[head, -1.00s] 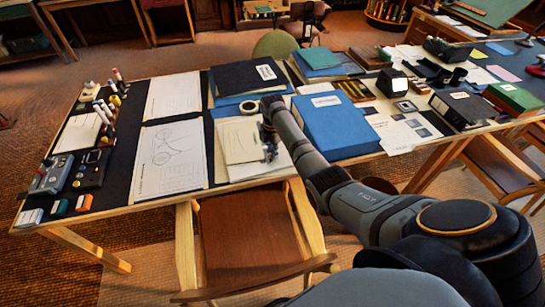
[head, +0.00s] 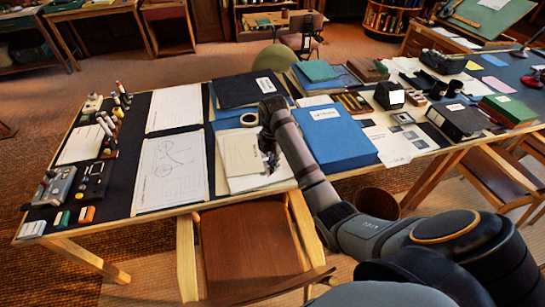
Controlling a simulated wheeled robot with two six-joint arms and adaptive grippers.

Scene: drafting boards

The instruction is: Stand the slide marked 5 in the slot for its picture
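My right gripper (head: 271,163) hangs over the right edge of a pale folder (head: 240,152) on the long table. It is small and seen from behind, so I cannot tell whether its fingers are open or shut or hold anything. My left gripper is out of view. No slide with a readable 5 shows. Small dark squares (head: 414,137) lie on a white sheet (head: 388,146) at the right, but I cannot tell whether they are slides. A dark device with small square openings (head: 94,181) lies at the left end. I cannot identify the picture slots.
A blue box file (head: 340,140) stands right of my gripper, close to my forearm. A tape roll (head: 249,119) lies behind the folder. A wooden chair (head: 245,245) is at the table's front edge.

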